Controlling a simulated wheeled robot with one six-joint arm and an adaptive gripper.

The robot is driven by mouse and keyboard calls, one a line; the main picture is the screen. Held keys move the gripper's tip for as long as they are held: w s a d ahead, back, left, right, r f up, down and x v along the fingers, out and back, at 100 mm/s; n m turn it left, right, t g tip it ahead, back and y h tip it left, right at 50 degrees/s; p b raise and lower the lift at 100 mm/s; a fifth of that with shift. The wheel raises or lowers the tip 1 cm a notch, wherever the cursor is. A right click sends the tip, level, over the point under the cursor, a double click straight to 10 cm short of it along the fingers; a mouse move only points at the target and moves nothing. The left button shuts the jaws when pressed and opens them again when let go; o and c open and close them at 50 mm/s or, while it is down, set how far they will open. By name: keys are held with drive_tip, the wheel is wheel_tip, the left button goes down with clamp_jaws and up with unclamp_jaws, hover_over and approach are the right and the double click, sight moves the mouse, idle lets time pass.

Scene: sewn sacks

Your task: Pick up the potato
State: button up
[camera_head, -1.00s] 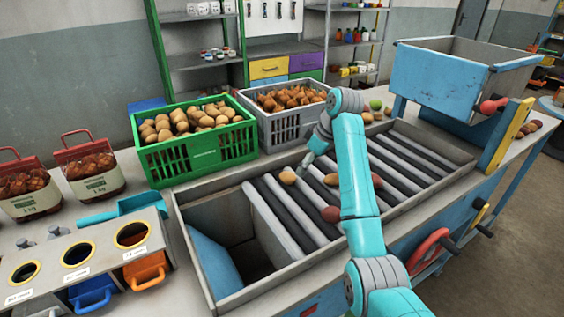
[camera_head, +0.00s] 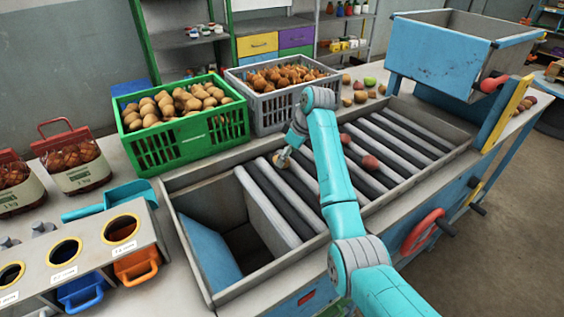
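A small yellow-brown potato (camera_head: 277,161) lies on the dark and light rollers of the sorting table (camera_head: 400,142), near its left part. My gripper (camera_head: 282,158) is at the potato and partly covers it. The fingers are too small to show whether they are open or closed on it. Two reddish potatoes, one at the back (camera_head: 345,139) and one nearer (camera_head: 370,162), lie on the rollers right of my arm. A green crate (camera_head: 225,125) holds many potatoes behind the table.
A grey crate (camera_head: 268,121) of onions stands beside the green one. Loose produce lies behind the rollers, with a blue hopper (camera_head: 437,60) at right. An open chute (camera_head: 215,255) and a blue scoop (camera_head: 110,201) are at left.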

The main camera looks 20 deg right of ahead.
drive_tip(key=shift+x, duration=1.35)
drive_tip(key=c, duration=1.3)
